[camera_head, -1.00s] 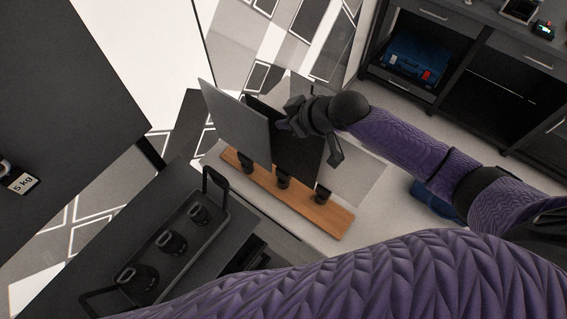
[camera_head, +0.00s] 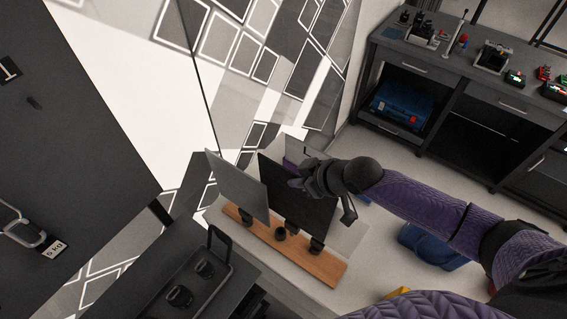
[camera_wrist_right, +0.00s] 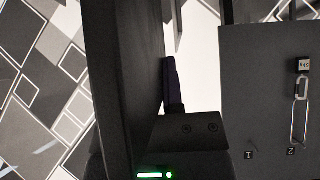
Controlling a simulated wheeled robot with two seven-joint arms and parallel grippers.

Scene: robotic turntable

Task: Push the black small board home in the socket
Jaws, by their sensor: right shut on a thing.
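The black small board (camera_head: 308,212) stands on edge over a wooden strip (camera_head: 265,232) with several black holders. Its lower right edge is at the right holder (camera_head: 316,246); I cannot tell how deep it sits in the socket. A middle holder (camera_head: 281,233) shows in front. A grey board (camera_head: 237,187) stands to its left, near the left holder. My right gripper (camera_head: 297,181) is shut on the upper right edge of the black board. In the right wrist view, a gripper finger (camera_wrist_right: 172,85) lies against the dark board (camera_wrist_right: 130,75). My left gripper is out of view.
A black tray (camera_head: 219,246) with dark cup-like items stands close at the left front. A shelf unit with a blue case (camera_head: 402,104) is at the back right. A blue object (camera_head: 432,246) lies on the floor at the right.

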